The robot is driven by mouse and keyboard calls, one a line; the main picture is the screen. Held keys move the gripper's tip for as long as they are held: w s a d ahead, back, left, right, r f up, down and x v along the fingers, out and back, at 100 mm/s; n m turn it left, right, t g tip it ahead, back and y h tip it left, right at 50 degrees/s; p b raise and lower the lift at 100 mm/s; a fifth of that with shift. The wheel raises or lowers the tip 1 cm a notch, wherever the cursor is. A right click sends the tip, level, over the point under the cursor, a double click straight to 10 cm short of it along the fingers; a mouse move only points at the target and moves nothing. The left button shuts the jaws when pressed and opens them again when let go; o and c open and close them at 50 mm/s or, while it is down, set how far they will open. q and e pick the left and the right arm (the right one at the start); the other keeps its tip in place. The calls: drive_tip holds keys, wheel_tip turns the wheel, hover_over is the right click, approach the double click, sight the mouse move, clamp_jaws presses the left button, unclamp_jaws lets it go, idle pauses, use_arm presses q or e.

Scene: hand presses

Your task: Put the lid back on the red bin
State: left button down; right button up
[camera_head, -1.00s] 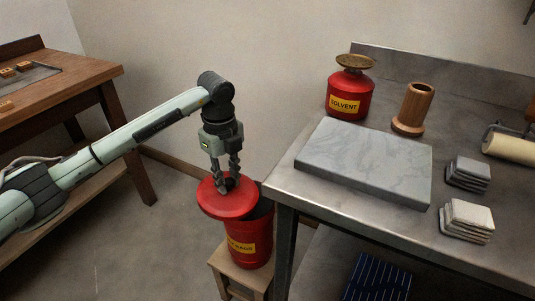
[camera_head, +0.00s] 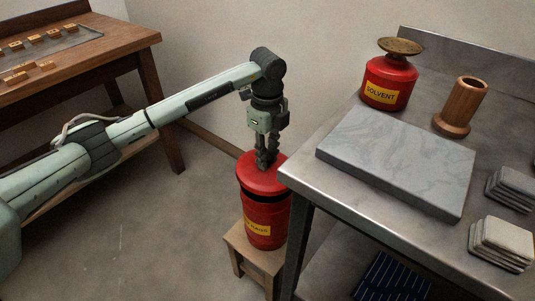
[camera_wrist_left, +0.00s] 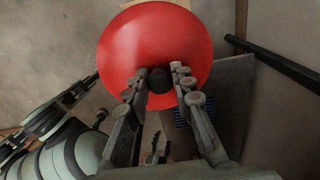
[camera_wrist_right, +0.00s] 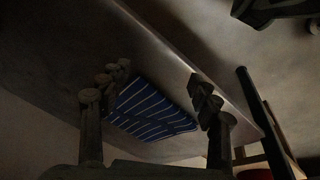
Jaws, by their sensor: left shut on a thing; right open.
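The red lid (camera_head: 262,176) is above the mouth of the red bin (camera_head: 265,222), roughly lined up with it. A dark gap shows between lid and bin rim, so I cannot tell whether they touch anywhere. My left gripper (camera_head: 266,163) points down and is shut on the lid's dark knob. In the left wrist view the round lid (camera_wrist_left: 150,45) fills the middle and hides the bin, with the knob (camera_wrist_left: 160,84) between the fingertips. My right gripper (camera_wrist_right: 152,88) is open and empty in its own wrist view, below a surface; it does not show in the head view.
The bin stands on a small wooden stool (camera_head: 250,254) close to the metal table (camera_head: 310,178). Blue striped cloth (camera_wrist_right: 150,108) lies under the table.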

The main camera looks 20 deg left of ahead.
sight(268, 170)
use_arm(q)
drive_tip(key=shift+f+b, duration=0.35)
drive_tip(key=shift+f, duration=0.25)
use_arm(e)
drive_tip(key=shift+w+r, duration=0.25)
drive_tip(key=shift+r, duration=0.55)
use_arm(q)
wheel_tip(268, 170, down, 2)
drive_tip(key=shift+f+b, duration=0.1)
drive_tip(key=shift+b, duration=0.65)
drive_tip(key=shift+f+b, duration=0.3)
drive_tip(key=shift+f, duration=0.3)
drive_tip(key=shift+s+f, duration=0.1)
use_arm(e)
wheel_tip(268, 170, up, 6)
drive_tip(key=shift+w+d+f, duration=0.1)
drive_tip(key=shift+f, duration=0.15)
use_arm(q)
drive_tip(key=shift+d, duration=0.1)
use_arm(e)
drive_tip(key=shift+r, duration=0.25)
use_arm(q)
drive_tip(key=shift+f+p, duration=0.1)
drive_tip(key=shift+p, duration=0.25)
use_arm(e)
drive_tip(key=shift+r, duration=0.1)
use_arm(q)
drive_tip(key=c, duration=1.2)
unclamp_jaws()
